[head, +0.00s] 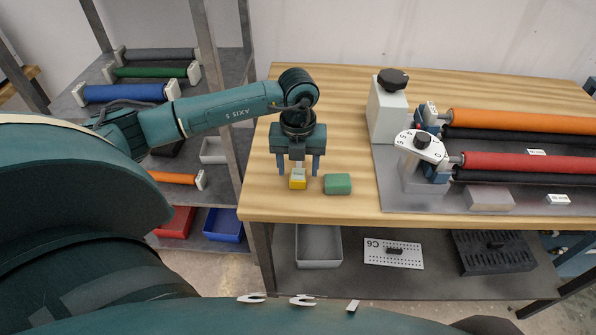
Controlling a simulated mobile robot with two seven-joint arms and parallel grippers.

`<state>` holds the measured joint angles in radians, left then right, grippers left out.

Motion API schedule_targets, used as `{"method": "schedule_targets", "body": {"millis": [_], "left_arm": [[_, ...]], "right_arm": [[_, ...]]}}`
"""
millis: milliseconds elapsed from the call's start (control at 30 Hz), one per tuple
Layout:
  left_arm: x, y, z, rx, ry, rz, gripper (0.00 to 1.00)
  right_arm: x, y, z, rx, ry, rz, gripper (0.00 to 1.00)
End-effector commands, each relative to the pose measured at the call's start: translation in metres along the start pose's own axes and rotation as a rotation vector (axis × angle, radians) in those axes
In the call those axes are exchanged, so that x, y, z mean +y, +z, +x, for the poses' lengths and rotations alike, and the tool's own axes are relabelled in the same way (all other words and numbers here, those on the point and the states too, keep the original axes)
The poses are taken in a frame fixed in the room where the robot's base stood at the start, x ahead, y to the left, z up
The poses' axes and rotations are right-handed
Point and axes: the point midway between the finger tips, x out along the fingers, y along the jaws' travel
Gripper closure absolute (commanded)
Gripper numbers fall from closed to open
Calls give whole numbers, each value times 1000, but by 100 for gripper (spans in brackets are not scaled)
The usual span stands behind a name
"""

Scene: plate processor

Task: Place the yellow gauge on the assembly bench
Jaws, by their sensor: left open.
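The yellow gauge (297,182) is a small block with a pale top, on the wooden assembly bench (345,135) near its front left corner. My left gripper (298,172) comes in from the left and points down over the yellow gauge. Its blue fingers are apart, one to each side of the gauge, with a visible gap on the right. The view does not show clearly whether the gauge is touching the bench top. My right gripper is not in view.
A green block (338,184) lies just right of the gauge. The roller machine (423,141) with orange, red and black rollers fills the bench's right side. A rack with rollers (125,92) and bins stands left. The bench's lower shelf holds a grey bin (318,262).

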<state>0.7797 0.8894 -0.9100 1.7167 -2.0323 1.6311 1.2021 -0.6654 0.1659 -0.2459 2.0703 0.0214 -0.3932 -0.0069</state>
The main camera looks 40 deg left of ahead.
Motion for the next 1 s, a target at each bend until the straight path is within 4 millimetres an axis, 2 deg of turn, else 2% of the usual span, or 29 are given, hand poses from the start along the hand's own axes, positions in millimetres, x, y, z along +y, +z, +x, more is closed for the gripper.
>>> {"method": "schedule_targets", "body": {"millis": [200,400,600,733,767,867,933,1000], "left_arm": [[0,1,-49,-5,-3,1,44],[0,1,-83,-3,-2,1,44],[0,0,-96,0,0,1,44],[-9,-9,-91,31,-33,32,44],[-15,-15,-86,54,-58,53,44],[-53,-57,-63,192,-226,169,44],[-90,-105,-51,344,-434,259,44],[-129,-158,-54,514,-712,304,44]], "right_arm": [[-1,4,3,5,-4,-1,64],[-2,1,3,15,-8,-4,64],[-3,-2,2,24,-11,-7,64],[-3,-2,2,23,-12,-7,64],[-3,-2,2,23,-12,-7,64],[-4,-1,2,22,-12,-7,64],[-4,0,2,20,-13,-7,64],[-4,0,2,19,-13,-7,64]]}}
